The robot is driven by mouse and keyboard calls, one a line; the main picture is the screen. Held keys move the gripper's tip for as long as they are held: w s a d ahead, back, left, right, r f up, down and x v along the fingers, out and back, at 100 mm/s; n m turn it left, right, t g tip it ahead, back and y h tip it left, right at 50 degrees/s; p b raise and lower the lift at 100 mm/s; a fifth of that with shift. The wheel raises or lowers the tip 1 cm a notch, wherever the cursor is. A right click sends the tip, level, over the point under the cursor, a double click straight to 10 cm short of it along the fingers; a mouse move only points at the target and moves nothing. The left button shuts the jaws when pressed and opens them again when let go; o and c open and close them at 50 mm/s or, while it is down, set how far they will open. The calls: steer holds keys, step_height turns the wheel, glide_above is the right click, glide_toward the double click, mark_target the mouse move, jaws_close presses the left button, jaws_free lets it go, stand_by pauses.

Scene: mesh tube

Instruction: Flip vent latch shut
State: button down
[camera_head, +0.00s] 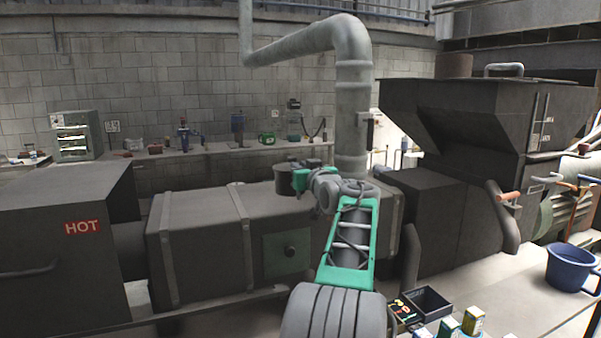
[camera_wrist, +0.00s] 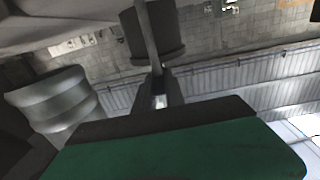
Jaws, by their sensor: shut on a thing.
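The vent shows as a short dark cylinder (camera_head: 288,180) on top of the long dark metal duct (camera_head: 203,235), left of my arm in the head view. In the wrist view, the dark cylinder (camera_wrist: 172,38) is at the top middle. A narrow grey bar, which looks like the vent latch (camera_wrist: 148,40), runs down across it to my gripper (camera_wrist: 159,84). My gripper's fingers are shut on the end of this bar. In the head view, my green hand is right beside the vent, and the fingers and latch cannot be made out.
A thick grey pipe (camera_head: 352,100) rises behind my arm. A dark box marked HOT (camera_head: 82,226) stands at the left, and a large dark hopper (camera_head: 480,110) at the right. A blue bucket (camera_head: 571,272) and a small black tray (camera_head: 428,302) are on the right-hand bench.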

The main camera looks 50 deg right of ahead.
steer(key=c, duration=1.4)
jaws_free()
steer(key=b+v, duration=0.2)
steer(key=v, duration=0.5)
steer(key=shift+s+a, duration=0.25)
steer(key=shift+s, duration=0.1)
